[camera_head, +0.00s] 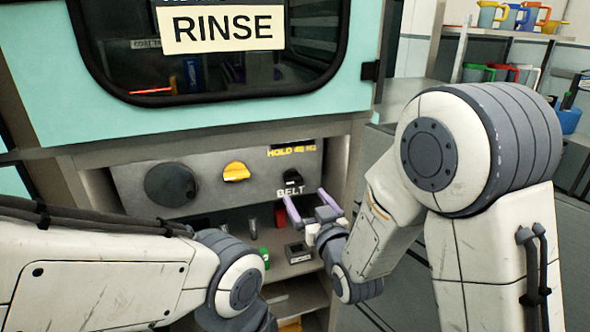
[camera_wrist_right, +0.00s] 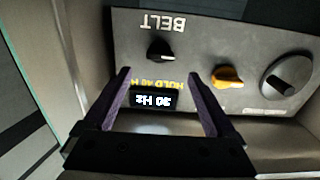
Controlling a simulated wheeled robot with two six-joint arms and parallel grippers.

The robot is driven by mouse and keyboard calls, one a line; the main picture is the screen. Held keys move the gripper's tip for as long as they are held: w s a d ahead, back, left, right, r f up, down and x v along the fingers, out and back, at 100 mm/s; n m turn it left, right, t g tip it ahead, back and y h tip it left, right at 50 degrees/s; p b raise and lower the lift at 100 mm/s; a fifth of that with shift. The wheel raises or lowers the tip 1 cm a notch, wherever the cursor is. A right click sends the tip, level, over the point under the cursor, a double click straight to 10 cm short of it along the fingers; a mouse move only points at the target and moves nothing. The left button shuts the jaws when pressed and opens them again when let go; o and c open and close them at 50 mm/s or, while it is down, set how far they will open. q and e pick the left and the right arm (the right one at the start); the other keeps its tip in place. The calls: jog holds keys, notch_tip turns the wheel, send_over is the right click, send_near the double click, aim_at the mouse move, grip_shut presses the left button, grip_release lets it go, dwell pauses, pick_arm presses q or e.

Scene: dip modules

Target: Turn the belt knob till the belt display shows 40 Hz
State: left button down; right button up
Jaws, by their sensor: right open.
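The black belt knob (camera_head: 292,178) sits on the grey control panel (camera_head: 220,198) above the white BELT label. It also shows in the right wrist view (camera_wrist_right: 160,50), where the panel appears upside down. The belt display (camera_wrist_right: 153,100) is lit with white characters ending in "0 Hz"; its first digit is too blurred to read surely. Yellow "HOLD 40 Hz" lettering is beside it. My right gripper (camera_head: 307,204) is open, its purple fingers just below and in front of the knob, with nothing between them. My left arm enters from the left; its fingers are not visible.
A yellow knob (camera_head: 236,172) and a large dark dial (camera_head: 171,185) share the panel, left of the belt knob. A shelf below holds small items, including a green one (camera_head: 263,257). A RINSE sign (camera_head: 222,28) hangs above. Recess side walls flank the panel.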

aim_at(295, 181)
jog(key=x, duration=0.6)
jog(key=shift+w+b, duration=0.2)
jog(key=shift+b, duration=0.2)
pick_arm(q)
jog(key=shift+r, duration=0.1)
pick_arm(e)
jog(key=shift+w+a, duration=0.25)
jog(key=shift+w, duration=0.45)
jog(key=c, duration=1.2)
jog(key=shift+a, duration=0.2)
jog(key=shift+c, duration=0.8)
jog(key=shift+d, duration=0.15)
pick_arm(q)
jog(key=shift+f, duration=0.2)
